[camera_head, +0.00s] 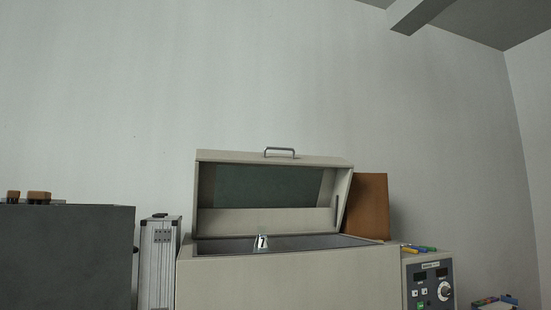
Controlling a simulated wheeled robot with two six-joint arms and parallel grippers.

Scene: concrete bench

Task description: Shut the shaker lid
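The shaker (290,280) is a beige box-shaped machine in the lower middle of the head view. Its lid (275,158) stands raised and open, hinged at the back, with a dark window (262,186) in it. A grey handle (280,151) sits on the top edge of the lid. A control panel (430,285) with a white dial and small displays is on the right of the shaker's front. A small white tag marked 7 (262,242) shows at the opening. The inside is mostly hidden by the front wall. Neither of my grippers is in view.
A brown board (368,207) leans behind the lid's right side. Small coloured tools (418,248) lie on top of the right end. A silver case (159,262) and a dark grey box (65,257) stand at left. Above the lid is only bare wall.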

